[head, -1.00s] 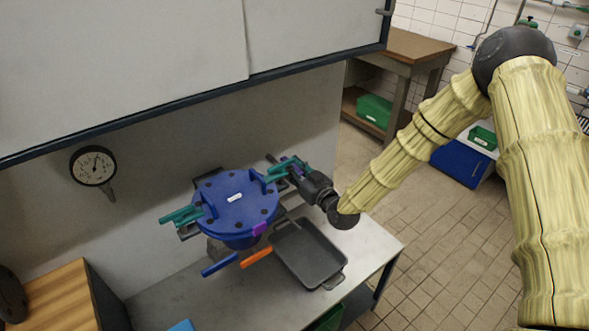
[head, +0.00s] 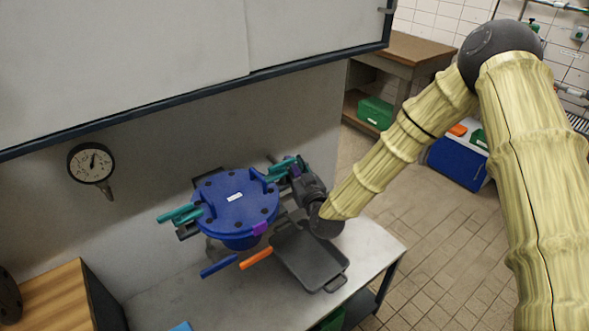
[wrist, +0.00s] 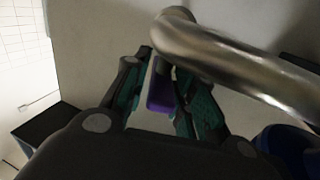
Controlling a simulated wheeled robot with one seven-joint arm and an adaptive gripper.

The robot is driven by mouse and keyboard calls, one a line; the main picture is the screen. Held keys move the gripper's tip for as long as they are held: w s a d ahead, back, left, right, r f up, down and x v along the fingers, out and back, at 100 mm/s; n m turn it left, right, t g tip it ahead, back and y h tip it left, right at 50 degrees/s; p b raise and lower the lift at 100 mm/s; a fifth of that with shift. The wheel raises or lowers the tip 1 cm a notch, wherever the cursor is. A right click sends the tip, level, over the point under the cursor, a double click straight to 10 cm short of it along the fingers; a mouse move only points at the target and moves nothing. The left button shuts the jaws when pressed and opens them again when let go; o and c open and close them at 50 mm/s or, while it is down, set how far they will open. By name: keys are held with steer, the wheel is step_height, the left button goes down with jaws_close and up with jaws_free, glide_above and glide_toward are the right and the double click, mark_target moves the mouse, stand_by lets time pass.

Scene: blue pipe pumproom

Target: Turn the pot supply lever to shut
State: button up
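A blue round pot (head: 228,205) with a bolted lid and a white label stands above the metal bench. In the wrist view a purple handle (wrist: 160,84) sits between my gripper's teal-padded fingers, beside a bent metal pipe (wrist: 235,62). My gripper (wrist: 165,92) looks open around it, with a gap on the left; contact on the right is unclear. In the head view my gripper (head: 296,180) is at the pot's right side, its fingertips partly hidden. Which handle is the supply lever is not labelled.
An orange handle (head: 257,258) and a blue handle (head: 218,266) stick out below the pot. A dark tray (head: 308,257) lies on the bench (head: 374,245) under my wrist. A gauge (head: 91,162) hangs on the wall. Open tiled floor (head: 425,240) lies to the right.

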steer(key=shift+o, duration=0.6)
steer(key=shift+y+p, duration=0.3)
steer(key=shift+y, duration=0.2)
steer(key=shift+w+d+r+n+g+y+p, duration=0.15)
steer(key=shift+n+g+y+p, duration=0.2)
steer(key=shift+n+g+y, duration=0.25)
steer(key=shift+n+g+y+p, duration=0.5)
steer(key=shift+n+y+p, duration=0.1)
steer(key=shift+n+y, duration=0.35)
steer(key=b+v, duration=0.4)
steer(key=v, duration=0.7)
steer(key=s+d+f+m+g+h, duration=0.1)
steer(key=s+f, duration=0.4)
steer(key=f, duration=0.5)
steer(key=s+d+f+m+g+h+b, duration=0.1)
steer(key=s+d+f+m+g+h, duration=0.1)
steer(key=s+f, duration=0.4)
steer(key=shift+s+f+g+h+b, duration=0.25)
steer(key=shift+f+g+h, duration=0.7)
steer(key=shift+f, duration=1.65)
steer(key=shift+w+g+y, duration=0.1)
steer(key=shift+g+y, duration=0.15)
steer(key=shift+y, duration=0.05)
